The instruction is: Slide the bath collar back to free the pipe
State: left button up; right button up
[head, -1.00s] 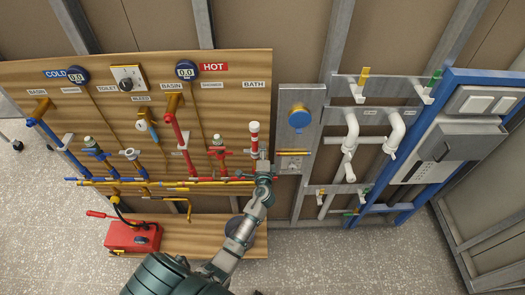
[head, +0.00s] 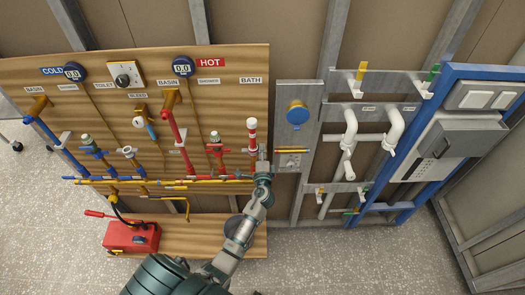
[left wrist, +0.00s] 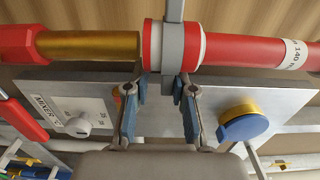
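The red bath pipe with white bands (head: 252,130) stands under the BATH label at the right end of the wooden board. In the left wrist view the red collar with white rims (left wrist: 172,48) sits around the pipe line, between a brass-coloured length (left wrist: 90,47) and a red pipe (left wrist: 250,49). A grey bracket (left wrist: 174,35) crosses in front of the collar. My left gripper (head: 262,158) is beside the bath pipe's lower part. My right gripper is not visible.
Horizontal yellow pipes (head: 190,182) run left of my gripper. A red pump box (head: 131,236) stands on the lower shelf. White pipes (head: 350,135) are further right.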

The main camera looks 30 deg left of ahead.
pick_arm(q)
jog(key=shift+o, duration=0.6)
jog(key=shift+f, duration=0.15)
jog(key=v, duration=1.2)
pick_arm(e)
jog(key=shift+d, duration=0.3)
pick_arm(q)
jog(key=shift+a, duration=0.1)
